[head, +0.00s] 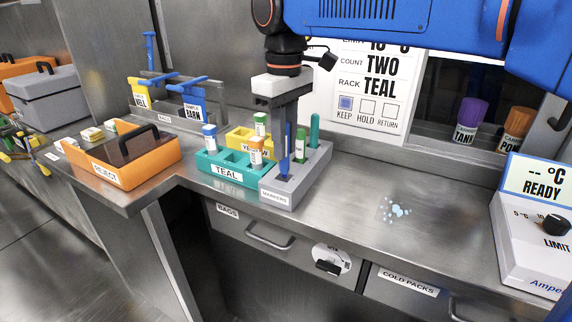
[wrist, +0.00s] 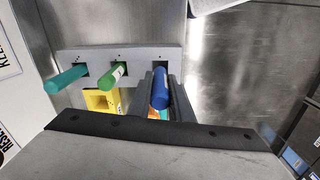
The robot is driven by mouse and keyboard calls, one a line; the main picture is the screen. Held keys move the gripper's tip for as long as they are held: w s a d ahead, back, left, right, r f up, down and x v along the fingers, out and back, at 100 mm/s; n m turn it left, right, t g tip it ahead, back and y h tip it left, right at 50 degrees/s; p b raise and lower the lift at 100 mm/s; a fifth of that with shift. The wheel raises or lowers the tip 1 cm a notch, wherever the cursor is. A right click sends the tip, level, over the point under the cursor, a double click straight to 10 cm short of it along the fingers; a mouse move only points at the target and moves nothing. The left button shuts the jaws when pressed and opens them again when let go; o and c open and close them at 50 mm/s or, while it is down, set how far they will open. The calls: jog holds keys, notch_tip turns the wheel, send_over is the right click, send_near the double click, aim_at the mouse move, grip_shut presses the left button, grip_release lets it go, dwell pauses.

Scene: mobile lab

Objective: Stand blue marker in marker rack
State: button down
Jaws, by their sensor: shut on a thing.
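The grey marker rack (head: 270,199) stands on the steel counter, and its top also shows in the wrist view (wrist: 138,55). My gripper (head: 285,160) points straight down over the rack's near end, shut on the blue marker (wrist: 160,88). The marker (head: 285,163) is upright between the fingers, and its lower end appears to be in the near slot. I cannot tell how deep it sits. A green marker (head: 301,144) and a teal marker (head: 314,131) stand in the other slots.
A teal tube rack (head: 207,168) and a yellow one (head: 239,135) stand close left of the marker rack. An orange reject box (head: 128,178) is farther left. A pale blue spill (head: 396,210) lies right of the rack. A white device (head: 525,250) stands far right.

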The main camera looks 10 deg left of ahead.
aim_at(284, 173)
jog(key=shift+f, duration=2.4)
jog(key=shift+f, duration=0.1)
jog(key=c, duration=1.6)
grip_release()
notch_tip(284, 173, up, 12)
jog(key=shift+r, duration=0.1)
